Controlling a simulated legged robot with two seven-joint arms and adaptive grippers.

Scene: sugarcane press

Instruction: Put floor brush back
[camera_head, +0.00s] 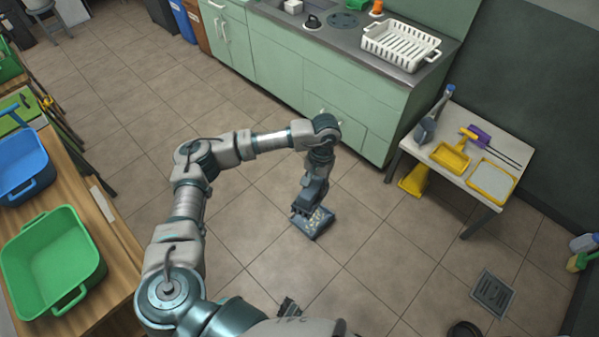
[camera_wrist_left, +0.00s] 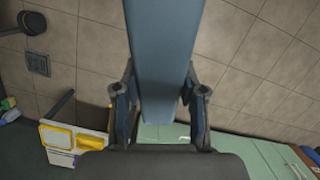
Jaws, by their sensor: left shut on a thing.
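My left gripper (camera_head: 309,198) is low over the floor, shut on the upright handle of a blue-grey dustpan-like thing (camera_head: 313,223). Its flat square end is at the floor with pale bits on it; I cannot tell whether it touches the floor. In the left wrist view the blue handle (camera_wrist_left: 163,60) runs between the two fingers. A blue-grey brush (camera_head: 426,127) with an upright handle stands at the left end of the small white table (camera_head: 513,150). A dark piece, perhaps my right gripper (camera_head: 289,307), shows at the bottom edge, mostly hidden.
The small table also holds a yellow dustpan (camera_head: 450,158), a purple brush (camera_head: 479,134) and a yellow-rimmed tray (camera_head: 492,182). A yellow thing (camera_head: 413,181) is on the floor below. Green cabinets (camera_head: 300,85) stand behind; a wooden table with bins is left. Floor between is clear.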

